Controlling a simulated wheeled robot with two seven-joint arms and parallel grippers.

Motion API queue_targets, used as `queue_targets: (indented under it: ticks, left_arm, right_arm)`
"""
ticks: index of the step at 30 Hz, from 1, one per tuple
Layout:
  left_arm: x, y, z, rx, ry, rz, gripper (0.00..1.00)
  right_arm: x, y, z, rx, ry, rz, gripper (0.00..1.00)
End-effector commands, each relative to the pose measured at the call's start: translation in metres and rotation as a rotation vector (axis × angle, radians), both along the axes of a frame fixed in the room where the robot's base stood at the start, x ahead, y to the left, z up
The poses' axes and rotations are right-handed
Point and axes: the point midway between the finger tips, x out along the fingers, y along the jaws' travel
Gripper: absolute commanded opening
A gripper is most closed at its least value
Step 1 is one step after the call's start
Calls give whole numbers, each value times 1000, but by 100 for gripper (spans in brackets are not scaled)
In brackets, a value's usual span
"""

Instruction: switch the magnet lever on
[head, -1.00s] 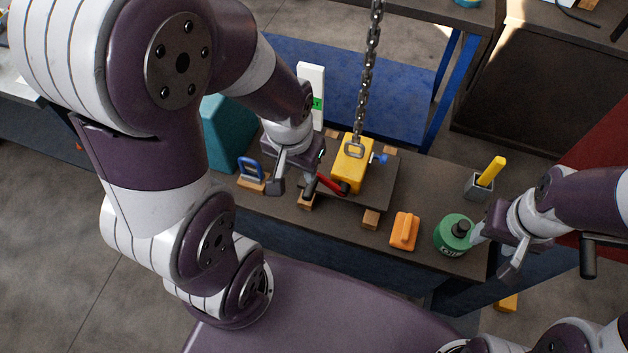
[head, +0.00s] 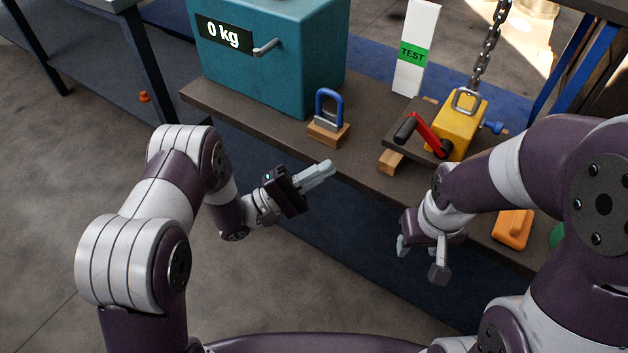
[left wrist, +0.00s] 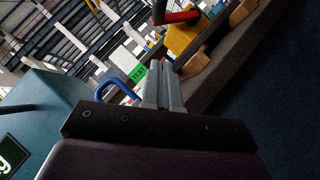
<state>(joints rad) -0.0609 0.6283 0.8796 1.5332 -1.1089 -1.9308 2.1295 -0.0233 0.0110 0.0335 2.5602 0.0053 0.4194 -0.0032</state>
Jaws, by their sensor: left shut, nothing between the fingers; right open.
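The yellow lifting magnet (head: 459,125) sits on a dark steel plate (head: 404,141) on the bench, with a chain shackled to its top. My left gripper (head: 328,170) is shut and empty, in front of the bench's front edge, left of and lower in the picture than the lever. Its fingers (left wrist: 163,88) lie together in the left wrist view. My right gripper (head: 419,262) is open and empty in front of the bench, below the magnet in the picture.
A teal box (head: 270,60) with a "0 kg" display and a small handle stands on the bench's left. A blue padlock-shaped piece (head: 329,108) on a wooden block, a white TEST post (head: 415,50) and an orange object (head: 512,228) are nearby. Wooden blocks (head: 390,163) support the plate.

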Motion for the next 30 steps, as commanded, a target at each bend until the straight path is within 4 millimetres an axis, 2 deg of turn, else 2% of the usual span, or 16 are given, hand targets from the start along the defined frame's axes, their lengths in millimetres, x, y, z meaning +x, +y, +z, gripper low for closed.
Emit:
queue_targets:
  ticks: [1,4,12,16,20,30]
  left_arm:
    - [-5,1,-7,-43,20,-35,0]
    - [-11,3,-5,-90,42,-74,0]
    - [-11,3,-2,-94,45,-76,0]
    - [-9,-4,1,-92,42,-78,0]
    - [-4,-22,11,-90,41,-78,0]
    - [17,-84,43,-92,40,-77,0]
  right_arm:
    - [0,0,-8,0,-1,0,51]
    - [0,0,-8,0,-1,0,51]
    - [0,0,-6,0,-1,0,51]
    - [0,0,-6,0,-1,0,51]
    - [0,0,-4,0,-1,0,51]
    - [0,0,-20,0,-1,0,51]
